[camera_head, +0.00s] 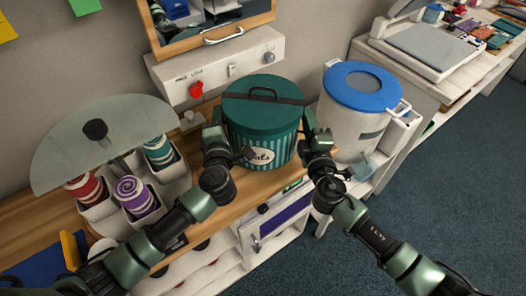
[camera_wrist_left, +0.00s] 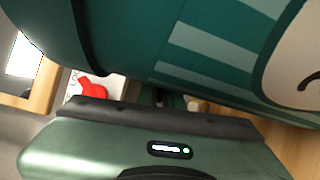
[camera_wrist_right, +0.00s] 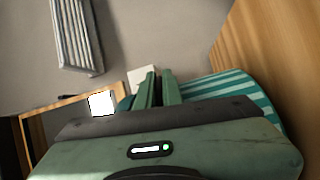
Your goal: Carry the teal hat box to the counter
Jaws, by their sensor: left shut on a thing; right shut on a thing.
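The teal hat box (camera_head: 262,122) is round, with a striped side, a pale label and a dark strap across its lid. It appears upright over the wooden counter (camera_head: 260,187); I cannot tell whether its base touches the wood. My left gripper (camera_head: 219,124) is shut at the box's left side, and the box (camera_wrist_left: 190,45) fills the top of the left wrist view. My right gripper (camera_head: 309,122) is shut at its right side; in the right wrist view the striped box (camera_wrist_right: 225,90) shows behind the fingers. The exact grip points are hidden.
A holder with several striped rolls (camera_head: 135,195) under a grey half-disc (camera_head: 95,145) stands left. A white bin with a blue lid (camera_head: 362,85) stands close on the right. A white wall panel with a red knob (camera_head: 196,89) is behind. Dark carpet (camera_head: 430,170) lies right.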

